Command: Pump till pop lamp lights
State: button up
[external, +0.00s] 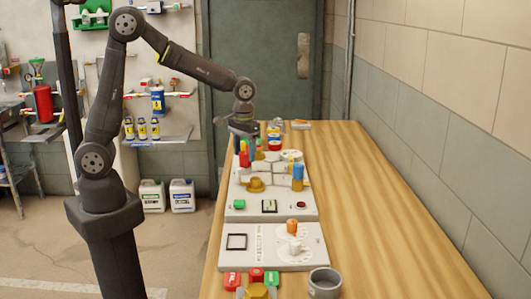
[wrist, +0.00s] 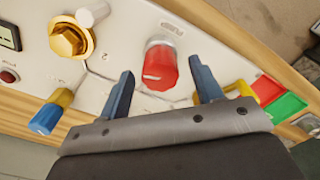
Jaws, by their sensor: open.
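My gripper (wrist: 161,66) is open, its two blue fingers on either side of a red knob (wrist: 160,68) on the white panel in the wrist view. I cannot tell whether they touch it. In the external view my gripper (external: 247,150) hangs over the far part of the white panel (external: 231,214). A small dark red round lamp or button (external: 301,204) is at the panel's near right and looks unlit; a similar one shows in the wrist view (wrist: 8,76). No lamp label is readable.
A brass knob (wrist: 71,38) and a blue-and-yellow handle (wrist: 50,112) stand near my fingers. A second panel (external: 262,258) with an orange knob (external: 292,227) and a grey cup (external: 325,283) are nearer. The wooden bench (external: 400,220) is clear on the right.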

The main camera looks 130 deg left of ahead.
aim_at(245, 152)
jog(key=shift+f, duration=1.1)
jog(key=c, duration=1)
jog(key=shift+m, duration=2.5)
jog(key=o, duration=1)
jog(key=shift+r, duration=0.1)
notch_tip(245, 152, up, 17)
jog(key=shift+r, duration=0.15)
